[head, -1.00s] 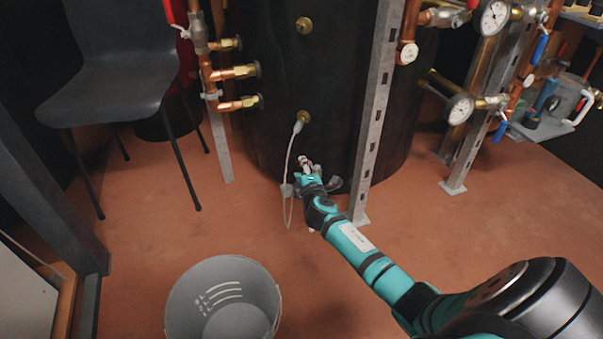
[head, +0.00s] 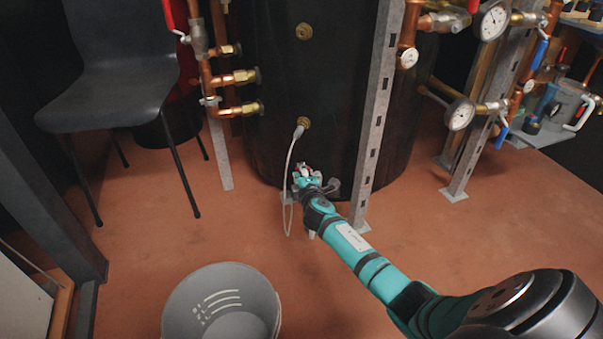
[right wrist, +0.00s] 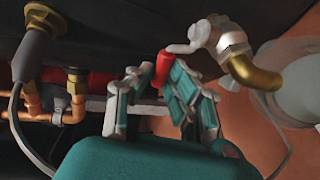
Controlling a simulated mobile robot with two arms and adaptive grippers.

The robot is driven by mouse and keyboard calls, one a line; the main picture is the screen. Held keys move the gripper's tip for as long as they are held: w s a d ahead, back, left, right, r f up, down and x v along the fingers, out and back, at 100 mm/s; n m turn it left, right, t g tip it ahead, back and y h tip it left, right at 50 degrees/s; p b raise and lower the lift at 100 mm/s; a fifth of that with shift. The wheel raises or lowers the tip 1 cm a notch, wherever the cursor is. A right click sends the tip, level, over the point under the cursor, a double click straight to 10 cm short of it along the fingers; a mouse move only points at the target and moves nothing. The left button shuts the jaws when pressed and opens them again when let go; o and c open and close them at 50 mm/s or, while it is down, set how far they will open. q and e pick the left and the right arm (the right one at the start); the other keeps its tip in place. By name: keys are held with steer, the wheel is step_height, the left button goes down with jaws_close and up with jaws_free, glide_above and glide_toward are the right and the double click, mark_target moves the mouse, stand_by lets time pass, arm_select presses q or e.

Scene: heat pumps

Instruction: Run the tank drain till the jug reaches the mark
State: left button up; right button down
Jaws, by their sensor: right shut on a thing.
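The black tank (head: 275,60) stands upright at the back. My right gripper (head: 305,172) is low at its front, over the drain valve. In the right wrist view its fingers (right wrist: 160,85) are shut on the red drain lever (right wrist: 162,68). The lever joins a metal valve body (right wrist: 230,42) with a curved brass spout (right wrist: 255,75). My left gripper is not in view.
A grey bucket (head: 180,312) with white lines inside stands on the floor in front. A thin cable (head: 287,185) hangs from the tank left of my gripper. A slotted metal post (head: 375,120) is close on the right. A dark chair (head: 110,90) stands left.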

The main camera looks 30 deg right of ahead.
steer(key=m+g+h+b, duration=0.1)
steer(key=w+m+g+h+b, duration=0.1)
steer(key=m+h+b, duration=0.1)
steer(key=shift+w+d+f+h, duration=0.1)
steer(key=shift+w+d+h, duration=0.1)
steer(key=shift+h, duration=0.1)
steer(key=c, duration=1.3)
jaws_free()
steer(key=shift+o, duration=0.2)
steer(key=shift+s, duration=0.1)
